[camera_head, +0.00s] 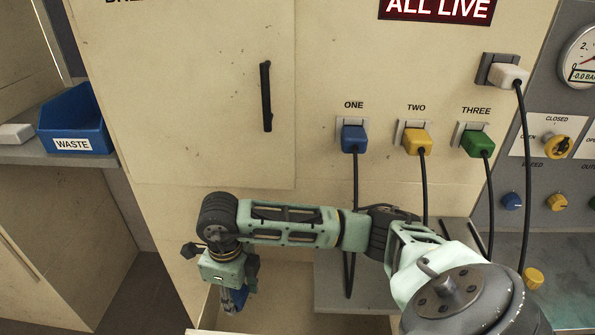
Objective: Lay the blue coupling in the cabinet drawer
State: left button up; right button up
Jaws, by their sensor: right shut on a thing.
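My right arm reaches in from the lower right, and its gripper (232,300) points down at the lower left of centre. It is shut on the blue coupling (239,296), which is partly hidden by the fingers. The cabinet drawer (290,331) is pulled out at the bottom of the view; its pale front rim and left side show. The gripper and coupling appear over its opening, but I cannot tell how high they are above its floor. My left gripper is not in view.
The cream cabinet (200,95) has a black door handle (266,97). Blue (354,138), yellow (416,141) and green (478,143) plugs have cables hanging behind my right arm. A grey shelf (335,285) lies right of the drawer. A blue waste bin (76,115) stands left.

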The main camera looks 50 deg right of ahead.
jog(key=d+f+m+p, duration=0.1)
jog(key=f+m, duration=0.4)
jog(key=d+f+m+p, duration=0.1)
jog(key=d+f+m, duration=0.1)
jog(key=f+m, duration=0.3)
jog(key=d+f+m+p, duration=0.1)
jog(key=d+f+m, duration=0.1)
jog(key=f+m, duration=0.4)
jog(key=shift+w+d, duration=0.2)
jog(key=shift+w, duration=0.1)
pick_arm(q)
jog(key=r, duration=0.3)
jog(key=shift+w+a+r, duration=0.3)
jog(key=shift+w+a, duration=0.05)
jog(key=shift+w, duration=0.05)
pick_arm(e)
jog(key=shift+f, duration=0.2)
jog(key=shift+f+b, duration=0.4)
jog(key=shift+f, duration=0.2)
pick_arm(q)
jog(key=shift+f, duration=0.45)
pick_arm(e)
jog(key=o, duration=1.3)
jog(key=shift+c, duration=0.2)
jog(key=shift+r, duration=0.1)
